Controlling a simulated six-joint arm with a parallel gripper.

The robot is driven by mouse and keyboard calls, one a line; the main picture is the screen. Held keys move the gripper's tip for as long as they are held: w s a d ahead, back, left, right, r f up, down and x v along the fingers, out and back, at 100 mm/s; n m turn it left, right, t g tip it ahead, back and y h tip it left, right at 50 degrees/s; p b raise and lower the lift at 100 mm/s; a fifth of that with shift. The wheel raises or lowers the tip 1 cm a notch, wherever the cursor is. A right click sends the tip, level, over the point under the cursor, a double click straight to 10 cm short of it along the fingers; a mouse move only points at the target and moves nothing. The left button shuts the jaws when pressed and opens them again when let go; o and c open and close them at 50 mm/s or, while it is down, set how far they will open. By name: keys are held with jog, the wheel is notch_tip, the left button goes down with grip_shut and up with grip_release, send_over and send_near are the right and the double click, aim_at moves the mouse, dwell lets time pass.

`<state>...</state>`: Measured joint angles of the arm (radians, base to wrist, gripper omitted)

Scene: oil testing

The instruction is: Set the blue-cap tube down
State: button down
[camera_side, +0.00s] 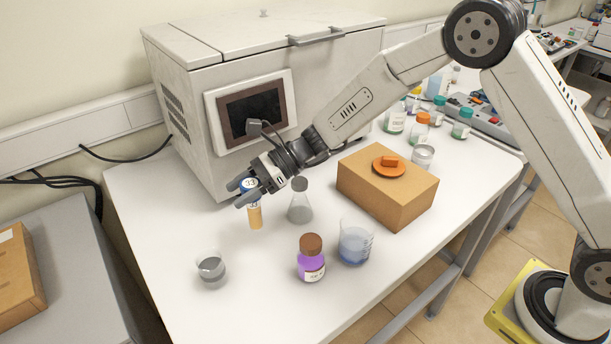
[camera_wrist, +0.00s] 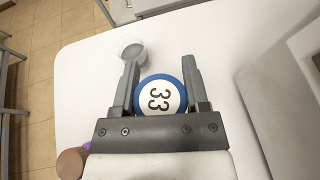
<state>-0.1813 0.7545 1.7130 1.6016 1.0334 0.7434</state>
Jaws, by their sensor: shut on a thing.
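The blue-cap tube (camera_side: 255,214) is upright with amber contents, and its blue cap is up between my fingers. My gripper (camera_side: 243,190) is shut on it near the cap.
A flask (camera_side: 300,203) stands just right of the tube. A small beaker (camera_side: 211,270) is in front left, with a purple bottle (camera_side: 311,262) and a blue-liquid beaker (camera_side: 355,243) in front right. A cardboard box (camera_side: 390,198) and a large oven (camera_side: 215,130) are behind. The left table area is clear.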

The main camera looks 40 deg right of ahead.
jog(key=shift+w+a+f, duration=0.1)
jog(key=shift+w+f, duration=0.05)
jog(key=shift+f, duration=0.75)
jog(key=shift+w+f, duration=0.1)
jog(key=shift+f, duration=0.8)
jog(key=shift+f, duration=0.15)
jog(key=shift+c, duration=0.4)
grip_release()
jog(key=shift+s+d+r, duration=0.1)
jog(key=shift+d+r, duration=0.3)
jog(key=shift+d, duration=0.15)
jog(key=v, duration=1)
jog(key=shift+d, duration=0.4)
